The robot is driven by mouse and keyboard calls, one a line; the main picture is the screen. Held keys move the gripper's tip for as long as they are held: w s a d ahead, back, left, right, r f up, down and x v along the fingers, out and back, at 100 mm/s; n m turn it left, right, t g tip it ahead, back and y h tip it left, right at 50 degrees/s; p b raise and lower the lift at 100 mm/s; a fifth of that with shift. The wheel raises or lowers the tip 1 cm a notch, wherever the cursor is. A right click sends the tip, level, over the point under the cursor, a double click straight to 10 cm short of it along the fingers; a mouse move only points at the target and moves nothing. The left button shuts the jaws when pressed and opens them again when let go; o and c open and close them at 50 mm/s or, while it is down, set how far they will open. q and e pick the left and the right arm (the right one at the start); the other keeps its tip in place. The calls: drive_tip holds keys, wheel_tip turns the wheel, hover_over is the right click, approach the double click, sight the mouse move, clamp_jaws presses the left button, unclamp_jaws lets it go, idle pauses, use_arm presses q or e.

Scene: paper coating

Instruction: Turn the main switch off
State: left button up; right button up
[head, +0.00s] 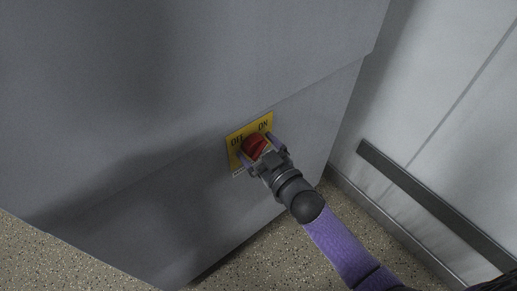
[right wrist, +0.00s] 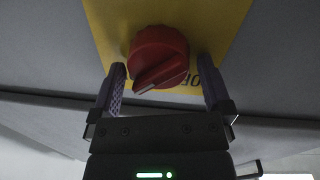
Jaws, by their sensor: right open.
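The main switch is a red rotary knob (head: 254,145) on a yellow plate (head: 234,158) marked OFF at left and ON at right, on the grey cabinet's front. My right gripper (head: 258,150) is open, with one purple finger on each side of the knob. In the right wrist view the knob (right wrist: 158,55) sits between the fingers, with a visible gap to the right finger. The left finger is close to it; contact is unclear. A light line on the knob's ridge points lower left, away from the partly hidden OFF lettering. My left gripper is out of view.
The grey cabinet (head: 180,75) fills the left and middle of the head view. A pale wall (head: 440,90) with a dark horizontal rail (head: 430,200) stands at the right. Speckled floor (head: 60,265) shows below.

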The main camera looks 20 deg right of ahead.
drive_tip(key=c, duration=1.1)
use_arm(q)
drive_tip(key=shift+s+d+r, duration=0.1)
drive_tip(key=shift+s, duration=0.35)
